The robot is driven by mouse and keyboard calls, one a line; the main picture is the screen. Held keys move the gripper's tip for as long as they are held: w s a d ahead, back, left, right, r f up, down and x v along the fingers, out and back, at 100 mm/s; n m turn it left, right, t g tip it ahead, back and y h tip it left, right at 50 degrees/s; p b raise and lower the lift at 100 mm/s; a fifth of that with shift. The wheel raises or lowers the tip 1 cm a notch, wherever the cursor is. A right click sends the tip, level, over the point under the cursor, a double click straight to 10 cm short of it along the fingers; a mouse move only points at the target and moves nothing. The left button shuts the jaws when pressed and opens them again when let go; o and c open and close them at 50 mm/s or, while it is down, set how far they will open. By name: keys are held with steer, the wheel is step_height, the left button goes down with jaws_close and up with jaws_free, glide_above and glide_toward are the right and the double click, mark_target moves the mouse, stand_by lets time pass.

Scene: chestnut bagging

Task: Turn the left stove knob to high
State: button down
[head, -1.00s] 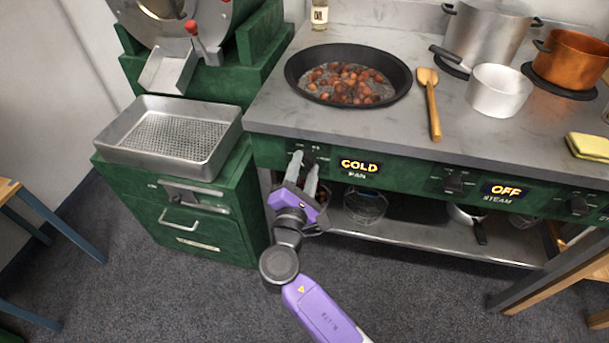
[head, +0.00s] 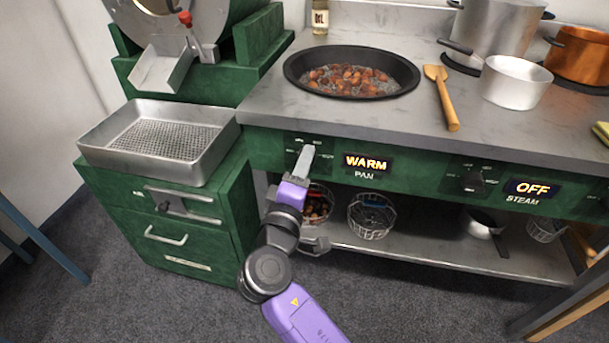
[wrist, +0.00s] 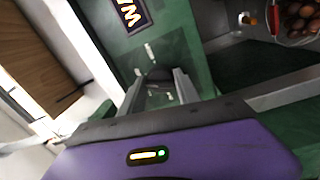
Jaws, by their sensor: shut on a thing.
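The left stove knob is a dark round knob on the green front panel, under the pan. In the wrist view the knob (wrist: 160,77) sits between my two fingers. My gripper (head: 304,158) is shut on it, and in the head view the fingers hide most of it. The display beside it (head: 368,163) reads "WARM", with "PAN" below. The wrist view shows part of this display (wrist: 130,14). The black pan (head: 352,92) on the stove top holds chestnuts.
A second knob (head: 473,181) sits by the display reading "OFF" (head: 533,188), labelled "STEAM". Wire baskets (head: 371,216) stand on the lower shelf (head: 420,255). A green cabinet (head: 170,228) with a metal tray (head: 100,146) stands close on the left.

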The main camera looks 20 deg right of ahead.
steer(key=shift+w+a+f+m+g+b, duration=0.1)
steer(key=shift+m+g+b, duration=0.05)
steer(key=shift+m+b, duration=1.9)
steer(key=shift+s+d+f+m+g+b, duration=0.1)
steer(key=shift+m+g+b, duration=0.1)
steer(key=shift+m+b, duration=1.85)
steer(key=shift+w+a+f+m+g+b, duration=0.15)
steer(key=shift+m+b, duration=1.2)
steer(key=shift+m, duration=1.35)
steer(key=shift+r, duration=0.2)
steer(key=c, duration=0.9)
jaws_free()
steer(key=shift+r, duration=0.1)
steer(key=shift+m, duration=0.3)
steer(key=shift+p+v, duration=1)
steer(key=shift+v, duration=2.95)
